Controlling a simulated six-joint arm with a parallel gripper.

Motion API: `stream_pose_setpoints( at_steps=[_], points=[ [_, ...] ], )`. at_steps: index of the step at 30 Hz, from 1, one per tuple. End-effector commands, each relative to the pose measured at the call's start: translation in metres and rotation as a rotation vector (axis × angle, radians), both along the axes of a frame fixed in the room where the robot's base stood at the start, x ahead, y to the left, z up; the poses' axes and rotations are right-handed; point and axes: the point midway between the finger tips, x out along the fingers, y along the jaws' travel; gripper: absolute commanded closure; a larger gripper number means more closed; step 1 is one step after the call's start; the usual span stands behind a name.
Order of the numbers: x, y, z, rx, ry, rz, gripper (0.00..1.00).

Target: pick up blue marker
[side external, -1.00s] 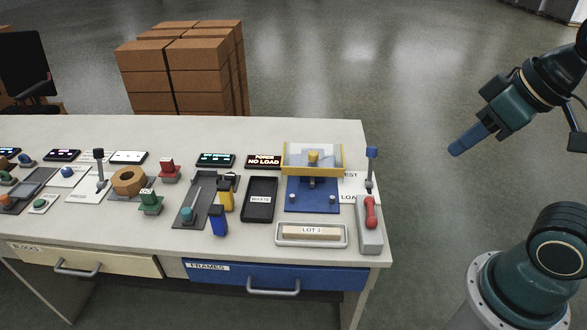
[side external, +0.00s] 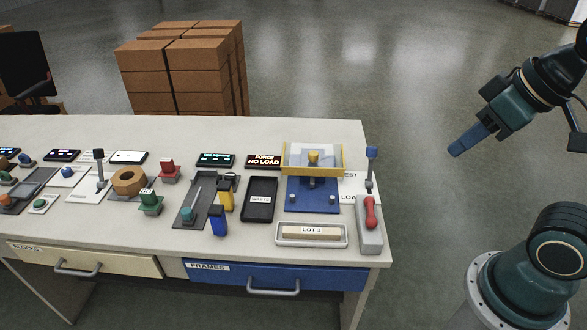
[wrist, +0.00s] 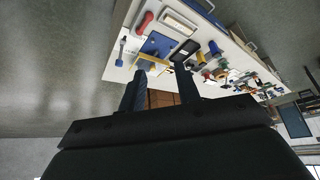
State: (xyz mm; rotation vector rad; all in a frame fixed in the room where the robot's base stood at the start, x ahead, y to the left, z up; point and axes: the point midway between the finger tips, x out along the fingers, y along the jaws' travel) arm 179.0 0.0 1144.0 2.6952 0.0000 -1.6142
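A small upright blue block-like piece (side external: 218,221) stands near the front of the table, just in front of a similar yellow one (side external: 226,198). It is the likeliest blue marker, though its exact shape is too small to tell. It seems to show in the wrist view (wrist: 213,47) as a small blue spot. My gripper (side external: 460,148) hangs in the air to the right of the table, well away from the piece. In the wrist view its two fingers (wrist: 162,82) stand apart with nothing between them.
Around the blue piece are a dark grey plate with a lever (side external: 188,214), a black waste tray (side external: 259,200) and a LOT tray (side external: 311,243). Drawers (side external: 270,276) line the front.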

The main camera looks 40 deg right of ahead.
Motion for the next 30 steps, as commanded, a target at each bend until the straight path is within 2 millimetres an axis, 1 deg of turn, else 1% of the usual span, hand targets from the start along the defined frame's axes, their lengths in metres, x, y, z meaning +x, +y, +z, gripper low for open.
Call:
stream_pose_setpoints(
  at_steps=[1,3,4,13,17,20,23,30],
  points=[
    [0.000,0.000,0.000,0.000,0.000,0.000,0.57],
    [0.000,0.000,0.000,0.000,0.000,0.000,0.43],
    [0.000,0.000,0.000,0.000,0.000,0.000,0.42],
    [0.001,0.000,0.000,-0.001,0.000,0.003,0.42],
    [0.006,0.002,0.000,-0.005,0.000,0.024,0.42],
    [0.015,0.006,-0.001,-0.011,-0.001,0.065,0.42],
    [0.029,0.012,-0.003,-0.018,-0.003,0.125,0.42],
    [0.075,0.035,-0.012,-0.026,-0.026,0.323,0.42]
  ],
)
